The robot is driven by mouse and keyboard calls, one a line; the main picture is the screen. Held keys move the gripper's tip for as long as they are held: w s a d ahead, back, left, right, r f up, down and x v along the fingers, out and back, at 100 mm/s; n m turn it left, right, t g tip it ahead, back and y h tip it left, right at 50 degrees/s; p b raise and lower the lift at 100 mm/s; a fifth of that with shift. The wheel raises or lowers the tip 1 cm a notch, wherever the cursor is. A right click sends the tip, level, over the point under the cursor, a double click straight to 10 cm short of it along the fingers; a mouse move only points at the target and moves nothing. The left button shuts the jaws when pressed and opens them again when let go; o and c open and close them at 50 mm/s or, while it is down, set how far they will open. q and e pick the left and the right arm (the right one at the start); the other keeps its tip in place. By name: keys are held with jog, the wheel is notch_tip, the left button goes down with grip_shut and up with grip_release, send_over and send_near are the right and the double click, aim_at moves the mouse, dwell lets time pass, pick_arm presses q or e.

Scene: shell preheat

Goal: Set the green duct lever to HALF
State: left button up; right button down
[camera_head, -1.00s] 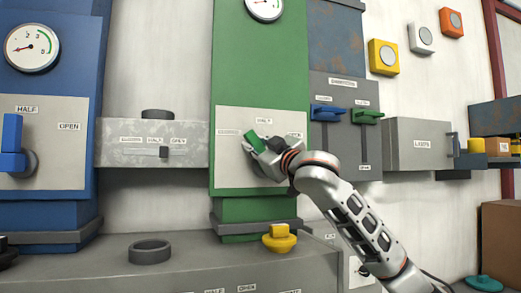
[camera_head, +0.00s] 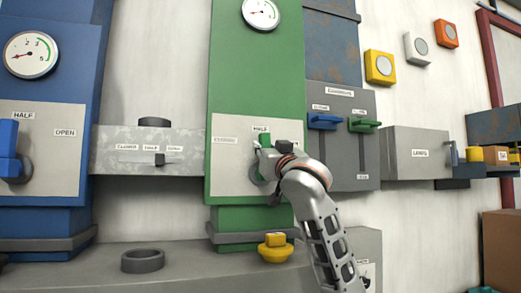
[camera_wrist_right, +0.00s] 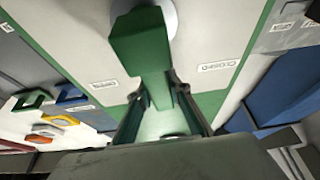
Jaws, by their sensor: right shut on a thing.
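The green duct lever (camera_head: 264,140) stands out from a pale plate (camera_head: 228,180) on the green duct. Its handle points almost straight up, just under the HALF label (camera_head: 261,129). My right gripper (camera_head: 263,153) is shut on the lever and partly covers it and its round hub. In the right wrist view the green lever (camera_wrist_right: 142,48) runs between the fingers of the right gripper (camera_wrist_right: 160,98). The CLOSED label (camera_wrist_right: 217,66) shows upside down there. My left gripper is not in view.
A blue duct with a blue lever (camera_head: 8,150) stands at the left. A grey box with small blue (camera_head: 322,121) and green (camera_head: 364,125) handles is right of the green duct. A yellow knob (camera_head: 275,248) and a dark ring (camera_head: 143,260) sit on the ledge below.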

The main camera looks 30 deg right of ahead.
jog(key=shift+d+m, duration=0.2)
jog(key=shift+m, duration=0.2)
jog(key=shift+s, duration=0.1)
jog(key=c, duration=1.8)
grip_release()
jog(key=shift+c, duration=0.2)
jog(key=shift+s+a+f, duration=0.15)
jog(key=shift+s, duration=0.2)
jog(key=v, duration=1.1)
jog(key=shift+f, duration=0.1)
